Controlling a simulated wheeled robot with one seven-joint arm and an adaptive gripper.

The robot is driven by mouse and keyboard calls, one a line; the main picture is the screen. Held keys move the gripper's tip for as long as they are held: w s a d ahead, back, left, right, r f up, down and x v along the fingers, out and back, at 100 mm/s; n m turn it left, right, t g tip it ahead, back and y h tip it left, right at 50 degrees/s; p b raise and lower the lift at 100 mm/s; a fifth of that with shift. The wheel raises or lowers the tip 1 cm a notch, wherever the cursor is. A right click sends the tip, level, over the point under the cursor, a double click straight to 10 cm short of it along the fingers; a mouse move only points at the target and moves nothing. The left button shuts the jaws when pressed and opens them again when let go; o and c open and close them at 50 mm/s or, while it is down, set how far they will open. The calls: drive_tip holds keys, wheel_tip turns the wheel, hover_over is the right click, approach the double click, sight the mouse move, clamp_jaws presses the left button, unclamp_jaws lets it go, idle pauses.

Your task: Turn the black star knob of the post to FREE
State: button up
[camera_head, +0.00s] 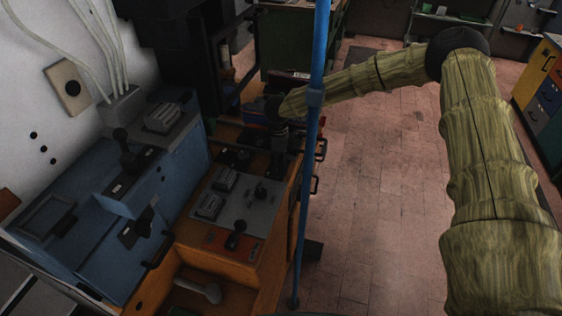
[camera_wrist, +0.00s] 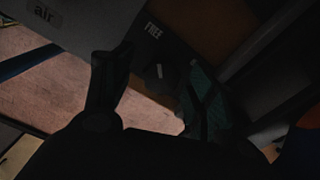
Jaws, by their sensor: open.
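The black star knob (camera_wrist: 153,78) shows dark and dim in the wrist view, with a small pale mark on its face. The white word FREE (camera_wrist: 152,31) stands on the dark panel just above it in that picture. I cannot tell which setting the knob is at. My gripper (camera_wrist: 155,66) is open, one finger on each side of the knob in the picture; contact cannot be made out. In the head view my gripper (camera_head: 279,145) is a dark shape at the far end of the orange bench, and the knob cannot be made out there.
A plate marked "air" (camera_wrist: 43,12) is at upper left in the wrist view. A blue upright pole (camera_head: 313,150) stands in front of my arm. The orange bench (camera_head: 190,232) carries a grey control panel (camera_head: 236,207) with levers. Open tiled floor (camera_head: 375,180) lies to the right.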

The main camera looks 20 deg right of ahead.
sight(279, 164)
drive_tip(key=shift+r, duration=0.2)
wheel_tip(279, 164, up, 12)
drive_tip(key=shift+f, duration=0.2)
idle(0.7)
